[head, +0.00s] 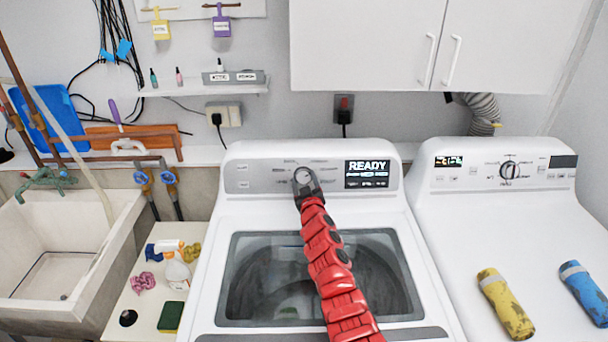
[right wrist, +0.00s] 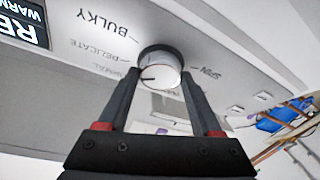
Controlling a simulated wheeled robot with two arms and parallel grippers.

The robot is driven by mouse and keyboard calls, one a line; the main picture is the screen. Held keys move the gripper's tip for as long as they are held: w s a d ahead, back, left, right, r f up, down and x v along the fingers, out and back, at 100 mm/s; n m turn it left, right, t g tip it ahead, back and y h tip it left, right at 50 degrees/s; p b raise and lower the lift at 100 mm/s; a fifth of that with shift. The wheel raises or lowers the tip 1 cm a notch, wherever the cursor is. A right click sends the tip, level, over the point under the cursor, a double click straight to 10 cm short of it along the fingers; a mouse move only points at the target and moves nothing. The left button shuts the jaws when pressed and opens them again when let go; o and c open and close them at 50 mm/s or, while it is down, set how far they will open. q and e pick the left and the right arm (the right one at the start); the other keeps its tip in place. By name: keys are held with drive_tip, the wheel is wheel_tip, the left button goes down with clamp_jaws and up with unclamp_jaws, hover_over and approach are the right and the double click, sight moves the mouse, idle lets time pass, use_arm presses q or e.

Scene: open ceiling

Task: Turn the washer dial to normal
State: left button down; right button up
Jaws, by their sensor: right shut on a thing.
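The washer (head: 214,235) stands in the middle of the head view, with its dial (head: 302,174) on the back control panel. My right gripper (head: 304,183) reaches up over the lid to the dial. In the right wrist view, the two black fingers (right wrist: 160,78) are shut on the sides of the round silver dial (right wrist: 161,62). A dark mark on the dial's face points left, towards a label that seems to read NORMAL (right wrist: 122,72), partly hidden by a finger. BULKY, DELICATE and SPIN labels also show around it. My left gripper is not in view.
A dryer (head: 450,215) stands close on the right, with a yellow (head: 505,303) and a blue (head: 583,292) rolled item on top. A sink (head: 120,235) and a small cabinet with a spray bottle (head: 177,270) are on the left. White cupboards (head: 365,45) hang above.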

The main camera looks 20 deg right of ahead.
drive_tip(key=n+p, duration=0.2)
drive_tip(key=n+y+p, duration=0.1)
drive_tip(key=n+p, duration=0.1)
drive_tip(key=shift+d+r, duration=0.1)
drive_tip(key=shift+r, duration=0.3)
drive_tip(key=shift+f+n+g+y+p, duration=0.15)
drive_tip(key=shift+n+g+y+p, duration=0.45)
drive_tip(key=shift+n+p, duration=1)
drive_tip(key=shift+f+n, duration=0.1)
drive_tip(key=shift+n, duration=0.2)
drive_tip(key=shift+f, duration=0.1)
drive_tip(key=o, duration=1.4)
drive_tip(key=shift+c, duration=0.2)
drive_tip(key=shift+s, duration=0.1)
